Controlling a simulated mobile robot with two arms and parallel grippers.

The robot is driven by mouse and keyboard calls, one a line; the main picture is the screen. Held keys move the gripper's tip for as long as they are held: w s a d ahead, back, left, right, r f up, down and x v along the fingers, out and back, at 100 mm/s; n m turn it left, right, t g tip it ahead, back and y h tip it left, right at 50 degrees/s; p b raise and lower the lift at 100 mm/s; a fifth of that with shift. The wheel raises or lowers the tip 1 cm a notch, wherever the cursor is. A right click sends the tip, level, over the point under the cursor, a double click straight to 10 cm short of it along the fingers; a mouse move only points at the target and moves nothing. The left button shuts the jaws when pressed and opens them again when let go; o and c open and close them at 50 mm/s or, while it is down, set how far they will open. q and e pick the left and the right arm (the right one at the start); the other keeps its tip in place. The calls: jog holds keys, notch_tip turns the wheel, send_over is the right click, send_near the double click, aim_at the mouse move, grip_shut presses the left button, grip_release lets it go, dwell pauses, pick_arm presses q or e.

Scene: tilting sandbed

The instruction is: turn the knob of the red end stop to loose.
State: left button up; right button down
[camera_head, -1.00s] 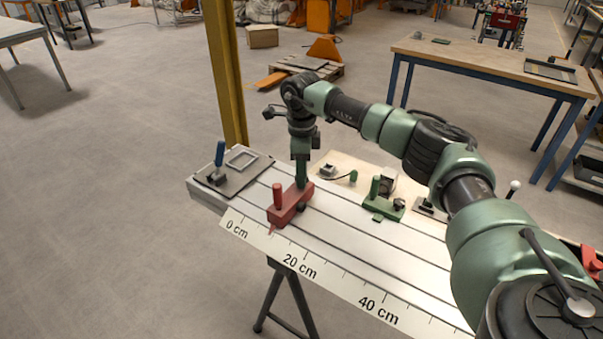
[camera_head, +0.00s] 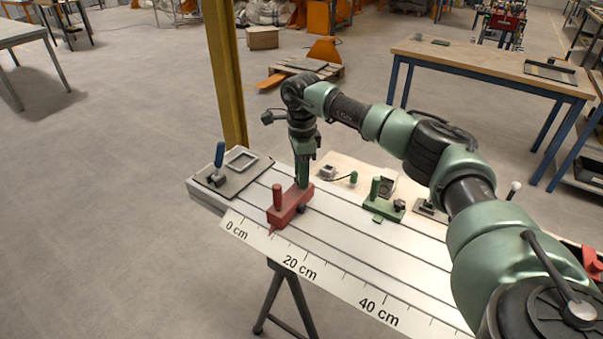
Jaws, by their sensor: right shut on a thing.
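The red end stop (camera_head: 283,211) sits on the slotted bed (camera_head: 345,236), near the low end of the centimetre scale. It has an upright red post and a pointer toward the scale. My right gripper (camera_head: 302,186) reaches down from above onto the far right end of the stop. It is shut on the knob there, which is mostly hidden by the fingers. A small dark part (camera_head: 302,209) shows just below the fingers. The knob's setting cannot be read. My left gripper is not in view.
A dark plate with a blue-handled clamp (camera_head: 218,158) lies at the bed's left end. A green stop (camera_head: 382,205) stands right of my gripper. A yellow post (camera_head: 227,75) rises behind the bed. Another red part (camera_head: 591,262) shows at the right edge.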

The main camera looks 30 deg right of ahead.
jog(key=c, duration=0.9)
grip_release()
jog(key=shift+r, duration=0.1)
jog(key=shift+c, duration=0.2)
notch_tip(320, 180, up, 8)
jog(key=shift+f+b, duration=0.1)
jog(key=shift+b, duration=0.7)
